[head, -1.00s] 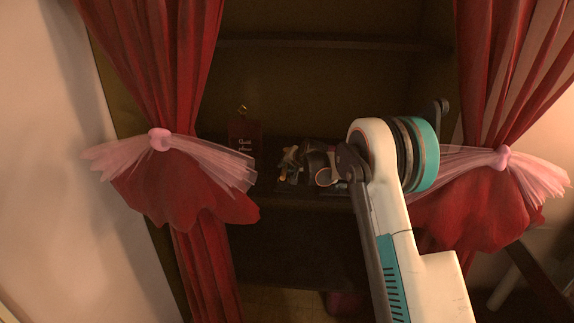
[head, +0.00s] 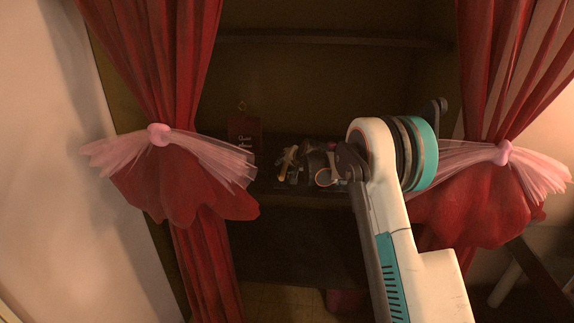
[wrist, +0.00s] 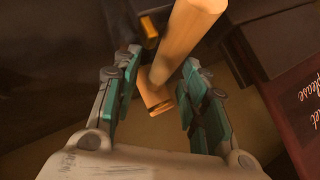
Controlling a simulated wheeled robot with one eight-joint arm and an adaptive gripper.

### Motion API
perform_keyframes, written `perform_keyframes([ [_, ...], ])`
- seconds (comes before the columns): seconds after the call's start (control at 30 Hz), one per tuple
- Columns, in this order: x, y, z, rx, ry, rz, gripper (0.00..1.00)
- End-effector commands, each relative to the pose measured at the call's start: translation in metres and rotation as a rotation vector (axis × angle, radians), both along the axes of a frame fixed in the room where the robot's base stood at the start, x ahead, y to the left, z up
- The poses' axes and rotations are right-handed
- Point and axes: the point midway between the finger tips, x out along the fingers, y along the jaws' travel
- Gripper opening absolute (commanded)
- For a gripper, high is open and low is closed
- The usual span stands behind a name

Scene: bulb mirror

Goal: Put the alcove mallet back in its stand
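The mallet (wrist: 190,35) is a pale wooden piece in the wrist view. Its thick shaft runs from the top edge down between my fingers to a flared wooden end (wrist: 155,92). My gripper (wrist: 159,66) has its two teal fingers spread on either side of the wood, with gaps visible, so it looks open and not clamped. In the head view my gripper (head: 322,172) is small and dark over the alcove shelf, and a wooden piece (head: 288,160) shows just left of it. I cannot clearly make out the stand; dark blocks lie around the wood.
A red sign (head: 244,134) with pale lettering stands on the shelf left of my gripper; it is close at right in the wrist view (wrist: 298,110). A dark object with an orange end (wrist: 148,28) lies near the fingertips. Red curtains (head: 180,60) flank the alcove.

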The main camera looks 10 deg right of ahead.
Motion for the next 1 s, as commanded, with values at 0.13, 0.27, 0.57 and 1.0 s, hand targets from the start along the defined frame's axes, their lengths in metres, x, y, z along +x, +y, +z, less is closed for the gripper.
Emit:
perform_keyframes([
  [0.13, -0.003, -0.001, 0.002, 0.000, 0.001, 0.001, 0.40],
  [0.27, -0.012, -0.003, 0.009, 0.000, 0.001, -0.001, 0.40],
  [0.57, -0.052, -0.012, 0.040, 0.001, 0.000, -0.001, 0.40],
  [1.0, -0.092, -0.022, 0.070, 0.000, 0.000, 0.000, 0.40],
])
